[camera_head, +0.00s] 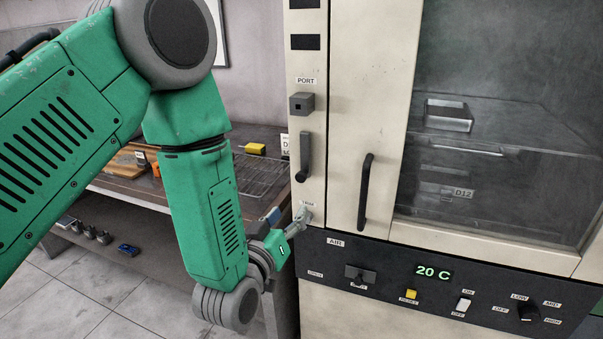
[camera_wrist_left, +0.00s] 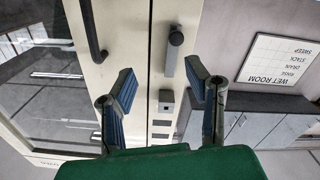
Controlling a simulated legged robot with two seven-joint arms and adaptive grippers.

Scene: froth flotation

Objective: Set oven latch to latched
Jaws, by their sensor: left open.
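The oven (camera_head: 352,110) has a pale front with a dark glass door. A dark grey lever (camera_head: 304,157), which looks like the oven latch, sits upright on the narrow pillar left of the door, its rounded end low. My left gripper (camera_head: 288,218) is below the lever, near the TRIM label, open and empty. In the left wrist view its blue-padded fingers (camera_wrist_left: 161,80) are spread wide; the lever (camera_wrist_left: 173,52) shows between and beyond them. I cannot tell the exact distance; no contact with the lever is visible. My right gripper is out of view.
A dark curved door handle (camera_head: 366,192) stands out right of the lever. A square grey PORT knob (camera_head: 301,103) sits above it. Below is a black control panel (camera_head: 440,285) with switches and a 20 C display. A bench with a wire rack (camera_head: 250,175) is at left.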

